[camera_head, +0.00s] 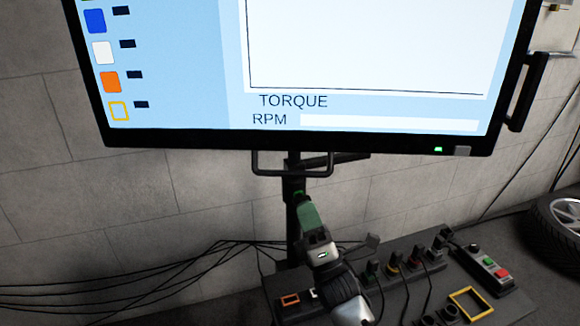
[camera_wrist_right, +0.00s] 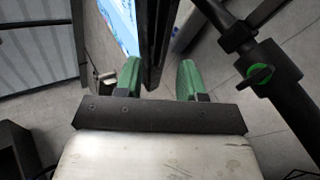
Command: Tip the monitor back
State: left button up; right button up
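The monitor (camera_head: 360,50) is a large black-framed screen with a light display, filling the top of the head view. A black bar handle (camera_head: 292,174) hangs below its lower edge. My right gripper (camera_head: 308,212), with green fingers, is below this handle, in front of the stand. In the right wrist view the fingers (camera_wrist_right: 158,80) are apart, and a dark bar or edge runs up between them with gaps at the sides. I cannot tell how deep it sits between them. Part of the bright screen (camera_wrist_right: 122,22) shows beyond the left finger. My left gripper is out of view.
A black stand pole (camera_head: 292,225) holds the monitor; a green-marked knob (camera_wrist_right: 258,75) is on the stand. A control panel (camera_head: 400,310) with plugs and buttons is at lower right. A wheel (camera_head: 565,225) stands far right. Cables hang left; a grey block wall is behind.

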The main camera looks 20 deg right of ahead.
aim_at(293, 171)
jog(key=x, duration=0.8)
jog(key=shift+w+r, duration=0.1)
grip_shut()
